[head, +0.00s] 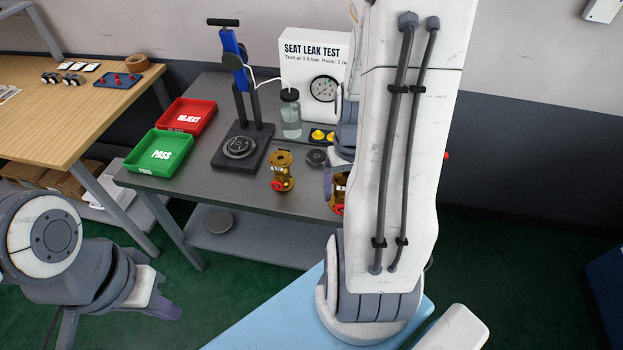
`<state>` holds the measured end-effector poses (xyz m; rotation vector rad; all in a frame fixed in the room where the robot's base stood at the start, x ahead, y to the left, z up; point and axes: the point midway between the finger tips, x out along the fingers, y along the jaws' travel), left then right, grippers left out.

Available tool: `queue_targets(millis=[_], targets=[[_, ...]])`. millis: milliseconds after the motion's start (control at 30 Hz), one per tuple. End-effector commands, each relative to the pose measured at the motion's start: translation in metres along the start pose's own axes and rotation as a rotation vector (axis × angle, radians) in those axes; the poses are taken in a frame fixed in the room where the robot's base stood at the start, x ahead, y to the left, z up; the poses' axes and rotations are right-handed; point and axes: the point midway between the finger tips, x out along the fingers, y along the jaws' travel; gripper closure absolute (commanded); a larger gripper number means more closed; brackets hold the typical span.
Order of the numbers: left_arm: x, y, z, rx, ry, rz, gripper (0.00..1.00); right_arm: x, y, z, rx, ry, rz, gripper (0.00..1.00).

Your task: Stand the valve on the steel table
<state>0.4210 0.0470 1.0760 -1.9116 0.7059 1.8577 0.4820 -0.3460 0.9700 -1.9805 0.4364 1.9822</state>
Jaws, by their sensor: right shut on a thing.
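A brass valve (282,172) with a red part low on its front stands upright on the grey steel table (200,200). A second brass valve (337,197), also with a red part, shows at the table's front edge, mostly hidden behind my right arm. My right gripper (329,180) is largely hidden by that arm; it is shut on this second valve. I cannot tell whether this valve touches the table. My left gripper (163,306) is at the lower left, away from the table, with its purple finger seen edge-on; its opening is unclear.
A green PASS tray (133,160) and a red REJECT tray (210,118) are at the table's left. A black-based test stand (220,157), a bottle (290,120) and the leak-test panel (290,45) stand behind the valves. Bare table lies left of the standing valve.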

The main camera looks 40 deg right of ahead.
Motion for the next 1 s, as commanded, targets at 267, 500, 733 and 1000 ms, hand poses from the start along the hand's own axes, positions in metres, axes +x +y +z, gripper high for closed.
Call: queue_targets(millis=[267, 500, 733, 1000], targets=[[-0.002, -0.006, -0.013, 0.008, 0.0, 0.0, 1.0, -0.003, 0.005, -0.009, 0.043, 0.001, 0.0, 1.0], [-0.006, -0.006, -0.015, 0.009, -0.001, 0.0, 1.0, 0.024, -0.018, -0.05, 0.037, -0.001, 0.0, 1.0], [-0.012, -0.006, -0.015, 0.007, 0.0, 0.0, 1.0, 0.048, -0.038, -0.087, 0.038, 0.001, 0.0, 1.0], [-0.015, -0.006, -0.014, 0.006, 0.0, 0.0, 1.0, 0.061, -0.047, -0.104, 0.041, 0.001, 0.0, 1.0]])
